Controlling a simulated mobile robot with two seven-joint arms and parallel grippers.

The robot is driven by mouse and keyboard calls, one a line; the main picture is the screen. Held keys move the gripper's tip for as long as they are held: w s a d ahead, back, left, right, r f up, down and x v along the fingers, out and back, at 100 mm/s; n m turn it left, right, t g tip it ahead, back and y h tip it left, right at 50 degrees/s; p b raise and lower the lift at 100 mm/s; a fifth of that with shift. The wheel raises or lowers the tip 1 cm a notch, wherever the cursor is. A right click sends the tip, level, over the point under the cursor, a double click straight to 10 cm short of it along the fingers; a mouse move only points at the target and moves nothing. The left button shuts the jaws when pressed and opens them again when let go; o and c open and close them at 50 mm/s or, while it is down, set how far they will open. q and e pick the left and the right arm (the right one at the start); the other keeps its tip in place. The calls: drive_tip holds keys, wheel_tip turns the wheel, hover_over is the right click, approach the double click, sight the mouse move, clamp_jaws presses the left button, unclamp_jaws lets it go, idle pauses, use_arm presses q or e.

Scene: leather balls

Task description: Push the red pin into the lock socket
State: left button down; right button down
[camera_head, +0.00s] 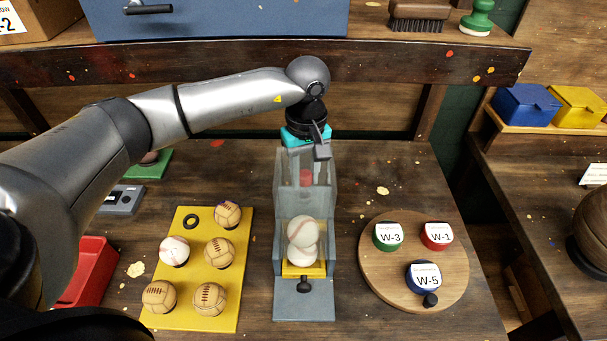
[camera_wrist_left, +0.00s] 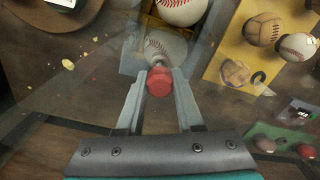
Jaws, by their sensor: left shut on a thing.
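My left gripper (camera_head: 306,172) reaches down from above at the back of a grey fixture (camera_head: 304,308) with clear walls. Its fingers are shut on the red pin (camera_head: 305,179), seen blurred through the clear panel. In the left wrist view the red pin (camera_wrist_left: 159,81) sits between the two fingertips (camera_wrist_left: 158,88), its red head facing the camera. A white baseball (camera_head: 303,232) rests on a yellow block in the fixture, in front of the pin. I cannot make out the lock socket; the gripper and clear walls obscure that area. My right gripper is not in view.
A yellow board (camera_head: 196,312) with several balls and a black ring lies left of the fixture. A round wooden board (camera_head: 375,275) with three labelled discs lies right. A red tray (camera_head: 88,270) is at far left. A shelf edge (camera_head: 250,62) runs behind my arm.

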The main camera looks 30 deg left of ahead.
use_arm(q)
drive_tip(key=shift+s+d+f+b, duration=0.15)
drive_tip(key=shift+d+f+b, duration=0.15)
drive_tip(key=shift+b, duration=0.1)
idle(0.8)
drive_tip(key=shift+s+a+f+b, duration=0.1)
drive_tip(key=shift+f+b, duration=0.25)
drive_tip(key=shift+b, duration=0.2)
idle(0.8)
idle(0.6)
drive_tip(key=shift+a+f+b, duration=0.1)
drive_tip(key=shift+f+b, duration=0.6)
drive_tip(key=shift+b, duration=0.2)
drive_tip(key=shift+r, duration=0.2)
idle(0.4)
drive_tip(key=shift+w+r+p, duration=0.3)
drive_tip(key=shift+r+p, duration=0.35)
drive_tip(key=shift+r, duration=0.3)
drive_tip(key=shift+d+r, duration=0.2)
drive_tip(key=shift+r, duration=0.25)
idle(0.5)
idle(0.4)
